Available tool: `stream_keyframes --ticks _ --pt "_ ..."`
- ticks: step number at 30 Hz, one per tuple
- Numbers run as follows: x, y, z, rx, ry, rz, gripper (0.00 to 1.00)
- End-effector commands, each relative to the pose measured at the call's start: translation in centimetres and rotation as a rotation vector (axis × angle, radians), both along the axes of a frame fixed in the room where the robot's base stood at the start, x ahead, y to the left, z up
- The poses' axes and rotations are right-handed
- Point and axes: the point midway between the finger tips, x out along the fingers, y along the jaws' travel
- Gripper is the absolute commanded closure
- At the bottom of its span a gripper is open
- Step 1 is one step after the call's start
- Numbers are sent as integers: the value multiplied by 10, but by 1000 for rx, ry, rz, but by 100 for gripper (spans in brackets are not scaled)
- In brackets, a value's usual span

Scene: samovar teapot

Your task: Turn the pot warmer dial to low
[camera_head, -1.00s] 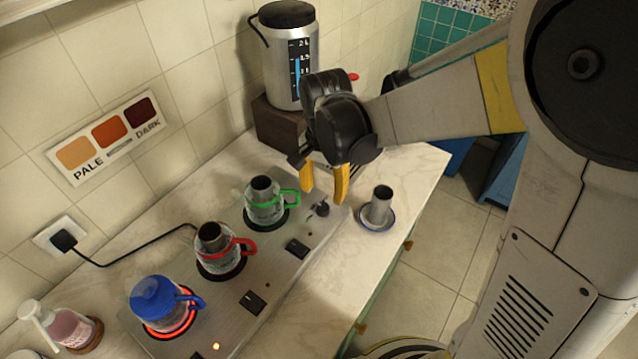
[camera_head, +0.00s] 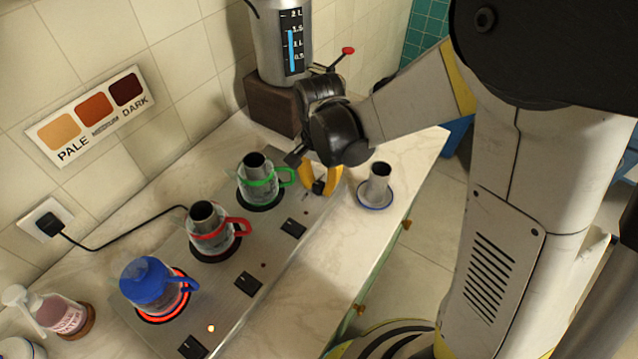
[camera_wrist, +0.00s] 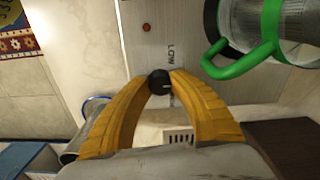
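The pot warmer dial (camera_head: 318,187) is a small black knob at the far right end of the grey metal warmer panel (camera_head: 222,275). My gripper (camera_head: 319,188) reaches down over it with its yellow fingers on either side. In the wrist view the dial (camera_wrist: 158,82) sits between the two fingertips (camera_wrist: 161,80), which appear to touch it from both sides. The printed word LOW (camera_wrist: 171,52) shows on the panel just above the dial. The fingers partly hide the dial, and its pointer direction is unclear.
Pots with green (camera_head: 258,178), red (camera_head: 211,228) and blue (camera_head: 150,281) handles stand on the warmer plates; the blue one's plate glows. Black switches (camera_head: 293,228) line the front edge. A metal cup (camera_head: 378,182) on a saucer stands right of my gripper. A steel urn (camera_head: 281,45) stands behind.

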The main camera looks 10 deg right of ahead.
Motion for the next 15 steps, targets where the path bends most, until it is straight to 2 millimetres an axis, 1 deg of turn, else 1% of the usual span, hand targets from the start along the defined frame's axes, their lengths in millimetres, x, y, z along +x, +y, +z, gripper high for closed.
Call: stream_keyframes --ticks 8,15 --pt "0 0 0 0 0 32 100" --pt "0 0 0 0 0 160 100"
